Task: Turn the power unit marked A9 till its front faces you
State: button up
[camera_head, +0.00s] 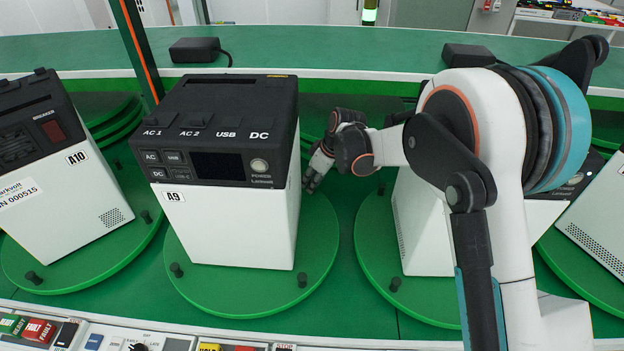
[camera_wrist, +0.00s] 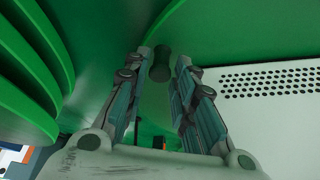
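The power unit marked A9 (camera_head: 245,225) stands upright on a round green turntable (camera_head: 230,303). Its front, with display, sockets and A9 label, faces the head camera almost squarely; a narrow strip of its right side also shows. Black pegs (camera_head: 302,280) stand up from the turntable rim. My gripper (camera_head: 310,180) is low beside the unit's right side. In the wrist view my gripper (camera_wrist: 165,85) has its fingers apart, with a dark peg (camera_wrist: 160,64) at or between the tips. Contact with the peg cannot be told. A white panel with vent holes (camera_wrist: 270,82) is close on the right.
Unit A10 (camera_head: 70,195) stands turned on the left turntable. Another white unit (camera_head: 420,225) stands on the right turntable, partly behind my arm. A black adapter (camera_head: 198,50) lies on the back ledge. A control panel (camera_head: 120,338) runs along the front edge.

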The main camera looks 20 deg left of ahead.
jog(key=v, duration=1.2)
jog(key=shift+a, duration=0.1)
